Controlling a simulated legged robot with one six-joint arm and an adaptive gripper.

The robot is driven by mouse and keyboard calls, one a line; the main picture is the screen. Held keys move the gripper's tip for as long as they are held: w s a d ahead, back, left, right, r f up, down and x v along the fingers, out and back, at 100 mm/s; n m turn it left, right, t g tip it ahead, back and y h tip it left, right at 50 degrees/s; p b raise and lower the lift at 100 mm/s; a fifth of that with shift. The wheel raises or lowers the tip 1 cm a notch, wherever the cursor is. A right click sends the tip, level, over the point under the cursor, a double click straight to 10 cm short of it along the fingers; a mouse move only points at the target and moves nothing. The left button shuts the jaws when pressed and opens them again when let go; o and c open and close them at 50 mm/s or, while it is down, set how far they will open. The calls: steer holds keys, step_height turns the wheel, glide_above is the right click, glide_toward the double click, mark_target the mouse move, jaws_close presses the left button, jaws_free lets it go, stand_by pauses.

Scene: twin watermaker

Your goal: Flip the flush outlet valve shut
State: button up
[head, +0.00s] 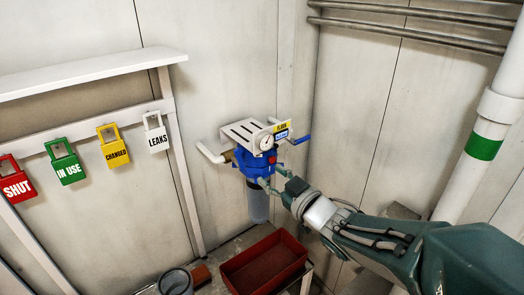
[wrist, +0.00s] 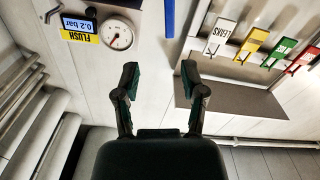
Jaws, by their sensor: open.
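My gripper (head: 272,177) is open and empty, just below the lever and in front of the blue filter head. The wrist view shows both fingers (wrist: 160,76) spread apart.
A round gauge (wrist: 117,36) sits by a display reading 0.2 bar (wrist: 79,24). A clear filter bowl (head: 258,205) hangs below the blue head. A red tray (head: 264,263) is underneath. Tags hang on the left rail; a white pipe (head: 488,130) stands right.

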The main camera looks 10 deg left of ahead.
mark_target(240, 157)
steer(key=x, duration=0.6)
steer(key=s+a+x, duration=0.1)
steer(key=x, duration=0.2)
steer(key=shift+w+a+f, duration=0.15)
steer(key=shift+w+a, duration=0.05)
steer(key=shift+a, duration=0.1)
steer(key=x, duration=0.2)
steer(key=shift+w+a, duration=0.1)
steer(key=shift+a, duration=0.35)
steer(key=c, duration=0.4)
jaws_close()
steer(key=shift+d, duration=0.5)
